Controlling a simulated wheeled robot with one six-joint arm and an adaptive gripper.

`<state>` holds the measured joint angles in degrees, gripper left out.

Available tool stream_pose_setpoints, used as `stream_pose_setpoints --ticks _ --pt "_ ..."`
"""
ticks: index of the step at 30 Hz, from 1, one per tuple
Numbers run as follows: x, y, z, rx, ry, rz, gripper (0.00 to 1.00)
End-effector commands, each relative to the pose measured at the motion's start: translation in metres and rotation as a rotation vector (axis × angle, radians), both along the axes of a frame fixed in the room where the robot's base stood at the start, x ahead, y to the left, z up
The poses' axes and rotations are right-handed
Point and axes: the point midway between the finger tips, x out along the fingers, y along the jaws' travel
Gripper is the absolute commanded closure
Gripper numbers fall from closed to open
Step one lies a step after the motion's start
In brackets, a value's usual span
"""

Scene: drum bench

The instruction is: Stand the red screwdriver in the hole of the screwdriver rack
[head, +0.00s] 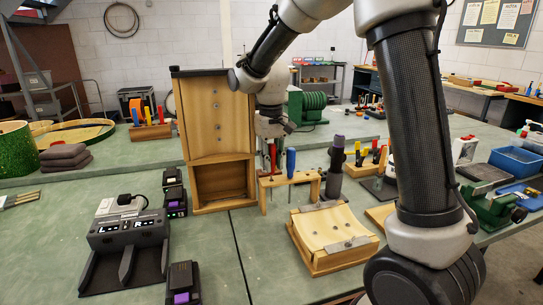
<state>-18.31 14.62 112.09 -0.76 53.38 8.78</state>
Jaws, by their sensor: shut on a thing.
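The screwdriver rack (305,178) is a small wooden bridge on legs on the green bench, in the middle of the head view. A blue screwdriver (291,160) stands upright in it. The red screwdriver (273,157) is upright at the rack's left part, with its handle just below my gripper (272,139). My gripper points down and is shut on the top of the red handle. The shank seems to run down at the rack's top board; I cannot tell whether it is in the hole or in front of it.
A tall wooden cabinet (215,115) stands close behind and left of the rack. A dark grey cylindrical tool (335,170) stands at the rack's right end. A wooden box with a curved top (332,232) lies in front.

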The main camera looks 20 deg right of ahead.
Motion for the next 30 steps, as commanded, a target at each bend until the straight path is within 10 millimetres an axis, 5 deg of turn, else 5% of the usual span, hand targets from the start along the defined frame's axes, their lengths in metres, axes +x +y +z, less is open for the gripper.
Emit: stream_pose_setpoints --ticks 21,22,25,30 --pt "0.0 0.0 -0.02 0.0 0.0 0.0 1.0" --pt "0.0 0.0 -0.02 0.0 0.0 0.0 0.73" --pt "0.0 0.0 -0.02 0.0 0.0 0.0 0.55" --pt "0.0 0.0 -0.02 0.0 0.0 0.0 0.52"
